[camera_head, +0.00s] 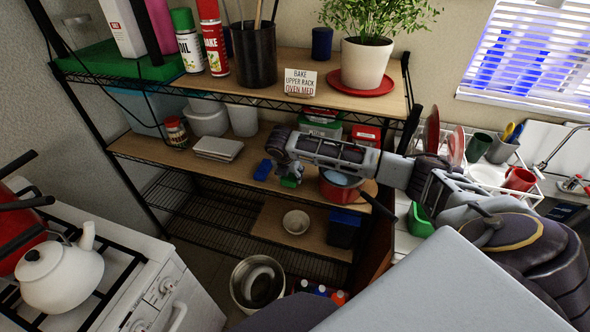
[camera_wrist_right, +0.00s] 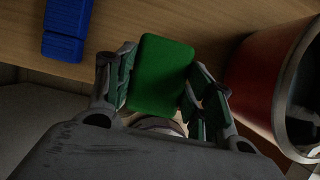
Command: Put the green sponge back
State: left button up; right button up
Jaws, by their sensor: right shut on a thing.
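The green sponge (camera_wrist_right: 160,74) is between the fingers of my right gripper (camera_wrist_right: 160,92), which is shut on it. In the head view the sponge (camera_head: 290,181) shows small under my right gripper (camera_head: 284,168), just in front of the middle shelf of the rack. In the wrist view the sponge's far end overlaps the wooden board; I cannot tell whether it touches it. My left gripper is not in view.
A blue block-like item (camera_head: 263,170) lies left of the sponge on the middle shelf (camera_head: 235,180). A red pot (camera_head: 340,187) stands close on the right. A lower shelf holds a bowl (camera_head: 296,222) and a dark blue bin (camera_head: 343,229). A stove with a white kettle (camera_head: 60,275) stands left.

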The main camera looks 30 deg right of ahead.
jog(key=w+d, duration=0.3)
jog(key=d, duration=0.1)
jog(key=shift+w+d, duration=0.2)
jog(key=shift+w, duration=0.15)
jog(key=shift+p, duration=0.3)
jog(key=shift+f+p, duration=0.3)
jog(key=shift+f, duration=1.45)
jog(key=shift+f, duration=0.1)
jog(key=o, duration=1)
